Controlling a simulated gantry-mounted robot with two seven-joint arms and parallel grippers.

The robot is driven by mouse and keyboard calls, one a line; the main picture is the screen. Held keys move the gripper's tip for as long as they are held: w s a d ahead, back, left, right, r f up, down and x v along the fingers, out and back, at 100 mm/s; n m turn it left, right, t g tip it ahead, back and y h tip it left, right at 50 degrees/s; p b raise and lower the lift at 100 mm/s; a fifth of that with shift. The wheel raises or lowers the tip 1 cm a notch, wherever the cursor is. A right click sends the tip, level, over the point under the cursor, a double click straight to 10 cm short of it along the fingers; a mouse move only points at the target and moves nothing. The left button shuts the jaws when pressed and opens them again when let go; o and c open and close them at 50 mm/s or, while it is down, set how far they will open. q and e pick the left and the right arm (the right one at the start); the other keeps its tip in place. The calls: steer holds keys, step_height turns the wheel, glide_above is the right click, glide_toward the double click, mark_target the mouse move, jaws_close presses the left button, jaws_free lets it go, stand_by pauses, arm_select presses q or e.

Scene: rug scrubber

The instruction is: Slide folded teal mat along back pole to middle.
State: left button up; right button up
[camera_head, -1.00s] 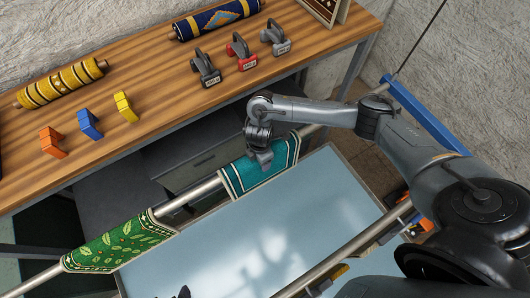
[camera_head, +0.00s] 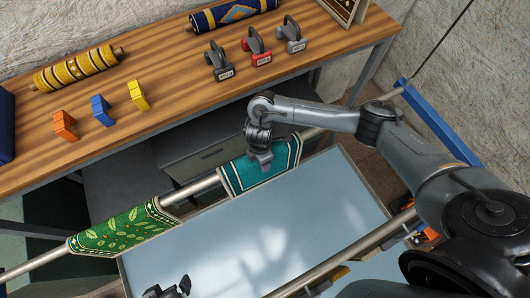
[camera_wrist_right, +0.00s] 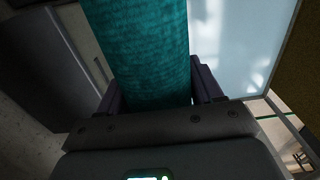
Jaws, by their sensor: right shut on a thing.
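The folded teal mat (camera_head: 262,175) hangs over the back pole (camera_head: 197,188), right of a green leaf-patterned mat (camera_head: 122,228) on the same pole. A stretch of bare pole separates the two mats. My right gripper (camera_head: 260,158) is shut on the teal mat at its top. In the right wrist view the teal cloth (camera_wrist_right: 145,50) runs between the two dark fingers (camera_wrist_right: 152,90). My left gripper (camera_head: 168,290) shows only partly at the bottom edge, away from the mats, and its jaw state is unclear.
A pale blue panel (camera_head: 270,230) lies in front of the back pole, with a front pole (camera_head: 335,262) along its near side.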

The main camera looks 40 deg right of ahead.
mark_target(226, 175)
steer(key=shift+w+a, duration=0.15)
steer(key=shift+a, duration=0.65)
steer(key=shift+w+a, duration=0.15)
steer(key=shift+a, duration=0.75)
steer(key=shift+w+a, duration=0.2)
steer(key=shift+a, duration=0.65)
steer(key=shift+w+a, duration=0.15)
steer(key=shift+a, duration=0.75)
steer(key=shift+w+a, duration=0.2)
steer(key=shift+a, duration=0.65)
steer(key=shift+w+a, duration=0.25)
steer(key=shift+a, duration=0.95)
steer(key=shift+w+a, duration=0.25)
steer(key=shift+a, duration=0.9)
steer(key=o, duration=1.5)
steer(key=shift+d, duration=0.1)
steer(key=shift+r, duration=0.1)
